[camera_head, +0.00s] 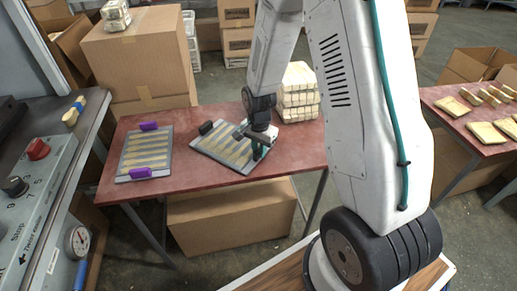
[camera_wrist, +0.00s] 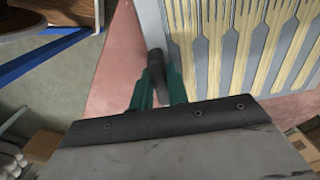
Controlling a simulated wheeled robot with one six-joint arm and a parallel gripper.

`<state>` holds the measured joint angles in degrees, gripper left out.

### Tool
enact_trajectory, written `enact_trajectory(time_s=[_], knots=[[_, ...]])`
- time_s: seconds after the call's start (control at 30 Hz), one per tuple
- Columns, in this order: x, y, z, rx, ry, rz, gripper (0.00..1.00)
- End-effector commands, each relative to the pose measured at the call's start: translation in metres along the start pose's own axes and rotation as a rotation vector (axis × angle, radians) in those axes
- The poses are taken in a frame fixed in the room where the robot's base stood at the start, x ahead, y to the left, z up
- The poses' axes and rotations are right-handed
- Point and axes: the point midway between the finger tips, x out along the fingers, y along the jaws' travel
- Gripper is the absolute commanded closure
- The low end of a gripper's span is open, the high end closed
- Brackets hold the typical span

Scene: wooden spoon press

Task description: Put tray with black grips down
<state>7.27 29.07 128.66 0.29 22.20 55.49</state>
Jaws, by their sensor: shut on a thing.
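The tray with black grips (camera_head: 213,158) is a flat grey board with several pale wooden utensils, at the middle of the red table. One black grip (camera_head: 206,127) shows at its far left end. My gripper (camera_head: 258,151) is at its right end. In the wrist view, the teal fingers of my gripper (camera_wrist: 158,88) are shut on the other black grip (camera_wrist: 156,64), beside the tray's grey edge (camera_wrist: 151,22). The tray looks level, on or just above the tabletop; I cannot tell if it touches.
A similar tray with purple grips (camera_head: 124,165) lies to the left on the red table (camera_head: 190,178). A pale stack (camera_head: 299,92) stands at the back right. Cardboard boxes (camera_head: 140,55) are behind. A control panel (camera_head: 35,185) is at the left.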

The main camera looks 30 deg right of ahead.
Motion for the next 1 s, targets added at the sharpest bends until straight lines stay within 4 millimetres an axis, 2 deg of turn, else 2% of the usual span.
enact_trajectory(time_s=[0.23, 0.27, 0.33, 0.7, 0.83, 1.0], knots=[[0.002, -0.001, 0.001, -0.002, 0.0, -0.001, 1.0], [0.002, -0.001, 0.001, -0.002, 0.0, 0.0, 0.81], [0.002, -0.001, 0.001, -0.002, 0.001, -0.001, 0.62], [-0.003, -0.001, 0.001, -0.002, 0.001, -0.001, 0.62], [-0.022, -0.002, 0.0, -0.002, 0.003, -0.004, 0.62], [-0.06, -0.002, 0.0, -0.002, 0.004, -0.006, 0.62]])
